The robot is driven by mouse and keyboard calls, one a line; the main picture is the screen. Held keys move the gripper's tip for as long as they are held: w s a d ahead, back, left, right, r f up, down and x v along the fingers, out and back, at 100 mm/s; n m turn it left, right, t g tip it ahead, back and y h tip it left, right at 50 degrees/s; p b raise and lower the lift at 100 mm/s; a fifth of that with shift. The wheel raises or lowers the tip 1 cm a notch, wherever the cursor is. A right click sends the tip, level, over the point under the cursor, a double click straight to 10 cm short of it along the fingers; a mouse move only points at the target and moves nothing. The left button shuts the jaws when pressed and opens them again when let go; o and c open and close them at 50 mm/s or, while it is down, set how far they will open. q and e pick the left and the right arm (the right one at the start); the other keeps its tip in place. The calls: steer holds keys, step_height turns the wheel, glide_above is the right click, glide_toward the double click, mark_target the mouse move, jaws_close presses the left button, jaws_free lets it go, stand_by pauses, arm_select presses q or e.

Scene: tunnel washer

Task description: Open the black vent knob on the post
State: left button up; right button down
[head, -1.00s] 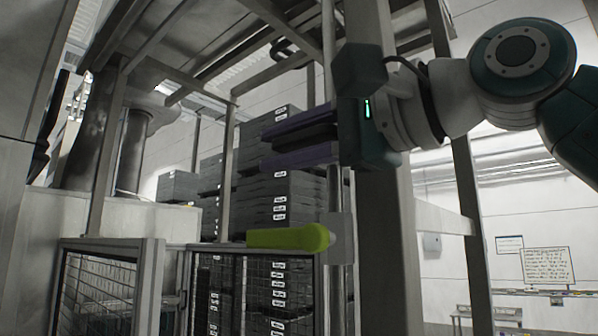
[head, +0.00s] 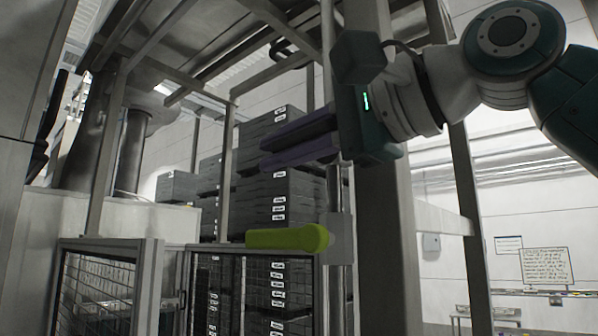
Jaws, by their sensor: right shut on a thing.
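My right gripper (head: 264,153) comes in from the right, with its two purple-dark fingers pointing left beside the grey post (head: 335,190). The fingers are close together and shut on a dark thing between them, at the place of the black vent knob. The knob is almost wholly hidden by the fingers, so its shape and angle cannot be made out. The gripper is tilted, its fingertips lower than its palm. My left gripper is not in view.
A yellow-green handle (head: 287,238) sticks out left from the post below my gripper. Stacks of dark crates (head: 268,200) stand behind a mesh fence (head: 100,290). A broad grey column (head: 385,230) rises just right of the post. A whiteboard (head: 545,266) hangs at the far right.

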steer(key=shift+s+d+f+g+h, duration=0.1)
steer(key=shift+f+g+h, duration=0.15)
steer(key=shift+g+h, duration=0.5)
steer(key=shift+f+g+h, duration=0.25)
steer(key=shift+g+h, duration=0.2)
steer(key=shift+h, duration=0.45)
steer(key=shift+s+d+f+g+h, duration=0.1)
steer(key=shift+f+g+h, duration=0.15)
steer(key=shift+g+h, duration=0.5)
steer(key=c, duration=0.9)
jaws_free()
